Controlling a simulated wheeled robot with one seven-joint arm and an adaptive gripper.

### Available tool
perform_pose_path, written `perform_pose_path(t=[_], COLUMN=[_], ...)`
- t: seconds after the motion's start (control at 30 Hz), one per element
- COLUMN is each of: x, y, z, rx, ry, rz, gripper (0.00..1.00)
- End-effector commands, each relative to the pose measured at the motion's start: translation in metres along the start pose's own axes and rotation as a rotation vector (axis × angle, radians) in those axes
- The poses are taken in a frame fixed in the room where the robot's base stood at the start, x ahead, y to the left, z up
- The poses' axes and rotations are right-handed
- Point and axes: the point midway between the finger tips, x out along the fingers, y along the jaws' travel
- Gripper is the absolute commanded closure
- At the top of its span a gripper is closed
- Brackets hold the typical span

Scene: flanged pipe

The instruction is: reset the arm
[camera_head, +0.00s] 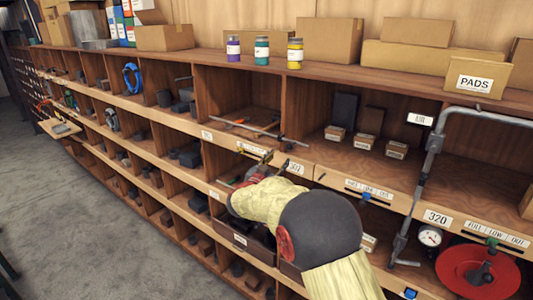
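My arm, pale yellow with a dark joint, reaches from the bottom of the view up to the shelving. My gripper (257,165) is at the far end of the arm, close to the shelf edge beside the label reading 307. It is small and partly hidden by the arm, so I cannot see whether its fingers are open or shut, or whether they hold anything.
The wooden shelving (330,155) fills the view. A grey pipe (437,140) runs down its right side, near a gauge (430,237) and a red disc (478,272). Thin rods (250,128) lie in an upper bay. Grey floor (90,220) is clear at left.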

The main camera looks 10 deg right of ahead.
Motion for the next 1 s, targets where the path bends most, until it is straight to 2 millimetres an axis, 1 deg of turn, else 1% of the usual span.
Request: perform_pose_path(t=[0.07, 0.13, 0.17, 0.2, 0.23, 0.27, 0.3, 0.37, 0.4, 0.47, 0.5, 0.57, 0.6, 0.67, 0.7, 0.77, 0.8, 0.87, 0.9, 0.97, 1.0], x=[0.0, -0.003, -0.007, -0.015, -0.023, -0.033, -0.049, -0.075, -0.095, -0.127, -0.149, -0.183, -0.206, -0.24, -0.261, -0.29, -0.308, -0.334, -0.35, -0.373, -0.386], y=[-0.009, -0.025, -0.031, -0.04, -0.046, -0.051, -0.058, -0.063, -0.063, -0.058, -0.051, -0.035, -0.02, 0.005, 0.024, 0.053, 0.074, 0.108, 0.131, 0.165, 0.187], z=[0.012, 0.031, 0.045, 0.068, 0.085, 0.103, 0.118, 0.137, 0.147, 0.162, 0.17, 0.18, 0.185, 0.191, 0.194, 0.196, 0.198, 0.2, 0.202, 0.204, 0.206], rx=[0.025, 0.042, 0.042, 0.035, 0.027, 0.017, 0.006, -0.014, -0.03, -0.059, -0.081, -0.121, -0.15, -0.198, -0.229, -0.278, -0.311, -0.361, -0.394, -0.442, -0.472], ry=[-0.044, -0.112, -0.154, -0.22, -0.275, -0.333, -0.406, -0.513, -0.583, -0.686, -0.754, -0.854, -0.918, -1.006, -1.058, -1.126, -1.167, -1.22, -1.251, -1.288, -1.308], rz=[-0.031, -0.094, -0.127, -0.175, -0.214, -0.252, -0.303, -0.375, -0.418, -0.475, -0.507, -0.549, -0.571, -0.594, -0.602, -0.609, -0.61, -0.603, -0.595, -0.579, -0.567], gripper=[0.6, 0.6, 0.6, 0.6, 0.6, 0.6, 0.6, 0.6, 0.6, 0.6, 0.6, 0.6, 0.6, 0.6, 0.6, 0.6, 0.6, 0.6, 0.6, 0.6, 0.6])
